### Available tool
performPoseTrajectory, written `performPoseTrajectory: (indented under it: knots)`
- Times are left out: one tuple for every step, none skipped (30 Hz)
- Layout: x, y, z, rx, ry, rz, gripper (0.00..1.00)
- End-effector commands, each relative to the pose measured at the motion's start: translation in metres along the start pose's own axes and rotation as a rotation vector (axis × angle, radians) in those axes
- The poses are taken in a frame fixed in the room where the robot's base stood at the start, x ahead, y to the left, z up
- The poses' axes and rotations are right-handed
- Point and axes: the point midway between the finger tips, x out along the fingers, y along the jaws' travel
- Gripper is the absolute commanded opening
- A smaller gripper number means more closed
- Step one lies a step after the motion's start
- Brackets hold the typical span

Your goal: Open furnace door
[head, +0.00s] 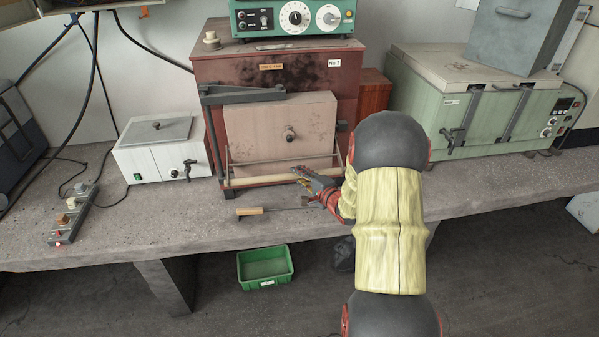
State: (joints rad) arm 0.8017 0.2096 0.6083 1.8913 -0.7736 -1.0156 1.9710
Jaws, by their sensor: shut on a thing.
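The furnace (212,75) is a dark red box with soot stains, standing at the middle of the bench. Its door (262,125) is a pale, spotted panel with a small round peephole, and it covers the front. A pale bar handle (258,181) runs across below the door, held by thin rods at its ends. My gripper (304,176) reaches in from the right and is shut on the bar handle, right of its middle. My arm hides the handle's right end and the furnace's lower right corner.
A wooden-handled tool (250,211) lies on the bench before the furnace. A white lidded bath (160,160) stands left, a green oven (430,95) right. A green control box (290,17) sits on top. A green tray (265,283) is on the floor below.

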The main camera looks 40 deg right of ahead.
Motion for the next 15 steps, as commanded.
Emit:
performPoseTrajectory:
  knots:
    - [-0.002,-0.008,0.001,0.005,0.000,0.011,0.00]
    - [-0.003,-0.009,0.001,0.008,-0.001,0.018,0.00]
    - [-0.004,-0.009,0.002,0.011,-0.001,0.028,0.00]
    - [-0.004,-0.010,0.002,0.014,-0.001,0.035,0.00]
    - [-0.005,-0.011,0.002,0.017,-0.001,0.041,0.00]
    - [-0.005,-0.013,0.002,0.021,-0.001,0.049,0.00]
    - [-0.006,-0.013,0.003,0.023,-0.001,0.056,0.00]
    - [-0.006,-0.014,0.003,0.026,-0.001,0.062,0.00]
    - [-0.007,-0.015,0.003,0.030,0.000,0.072,0.00]
    - [-0.008,-0.016,0.003,0.032,0.000,0.079,0.00]
    - [-0.008,-0.017,0.003,0.035,0.000,0.085,0.00]
    - [-0.009,-0.018,0.003,0.039,0.000,0.094,0.00]
    - [-0.009,-0.019,0.004,0.042,0.000,0.100,0.00]
    - [-0.010,-0.020,0.004,0.044,0.000,0.106,0.00]
    - [-0.010,-0.021,0.004,0.048,-0.001,0.115,0.00]
